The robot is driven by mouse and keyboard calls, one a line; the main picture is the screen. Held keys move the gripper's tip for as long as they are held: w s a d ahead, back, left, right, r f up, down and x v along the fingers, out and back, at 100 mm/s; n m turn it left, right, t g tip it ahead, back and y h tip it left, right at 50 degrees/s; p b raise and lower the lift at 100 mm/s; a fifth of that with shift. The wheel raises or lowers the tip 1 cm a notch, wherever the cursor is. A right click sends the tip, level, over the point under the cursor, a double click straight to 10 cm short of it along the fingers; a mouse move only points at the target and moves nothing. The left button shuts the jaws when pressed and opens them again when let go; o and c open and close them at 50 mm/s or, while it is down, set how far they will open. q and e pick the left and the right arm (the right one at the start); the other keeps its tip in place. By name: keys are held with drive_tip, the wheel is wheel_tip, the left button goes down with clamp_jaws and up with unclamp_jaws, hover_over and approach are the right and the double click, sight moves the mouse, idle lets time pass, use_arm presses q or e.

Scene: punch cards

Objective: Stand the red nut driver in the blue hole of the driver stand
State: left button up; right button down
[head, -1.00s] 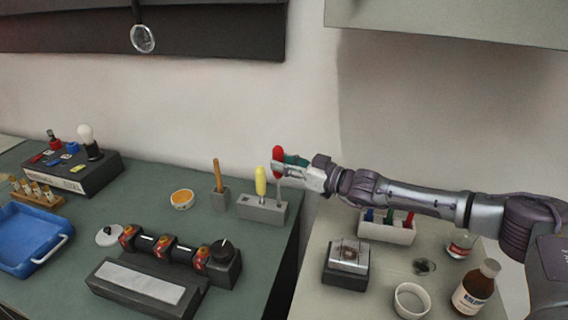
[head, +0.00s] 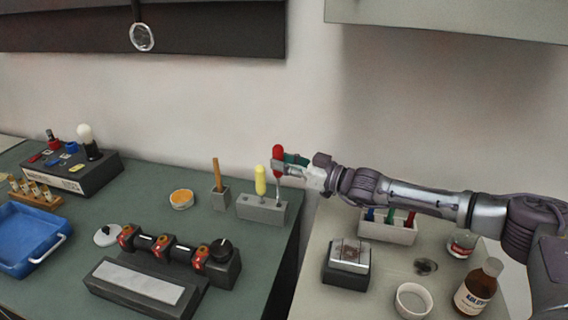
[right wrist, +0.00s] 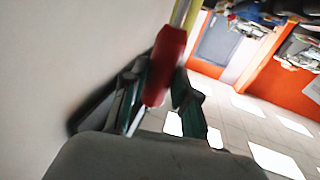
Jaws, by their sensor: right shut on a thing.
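The red nut driver (head: 278,152) is upright, its thin metal shaft pointing down over the right end of the driver stand (head: 257,211), a grey block. My right gripper (head: 281,163) is shut on its red handle. The handle also shows between the fingers in the right wrist view (right wrist: 164,66). A yellow-handled driver (head: 260,180) stands in the same stand, to the left of the red one. The shaft's tip reaches the stand's top in the picture, but I cannot tell whether it is in a hole. The blue hole cannot be made out. My left gripper is not in view.
A small grey block with a wooden-handled tool (head: 217,176) stands just left of the stand. An orange-filled dish (head: 181,199) is farther left. A gap separates the green bench from the right table, which holds a white bin (head: 388,233) and a brown bottle (head: 477,288).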

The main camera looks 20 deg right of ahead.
idle(1.1)
drive_tip(key=shift+f+b, duration=0.2)
drive_tip(key=shift+b, duration=0.2)
drive_tip(key=shift+f+b, duration=0.8)
drive_tip(key=shift+b, duration=0.05)
drive_tip(key=shift+f, duration=0.1)
drive_tip(key=shift+f+b, duration=0.8)
drive_tip(key=shift+b, duration=0.1)
drive_tip(key=shift+f+b, duration=0.3)
drive_tip(key=shift+f+b, duration=0.8)
drive_tip(key=shift+f, duration=0.15)
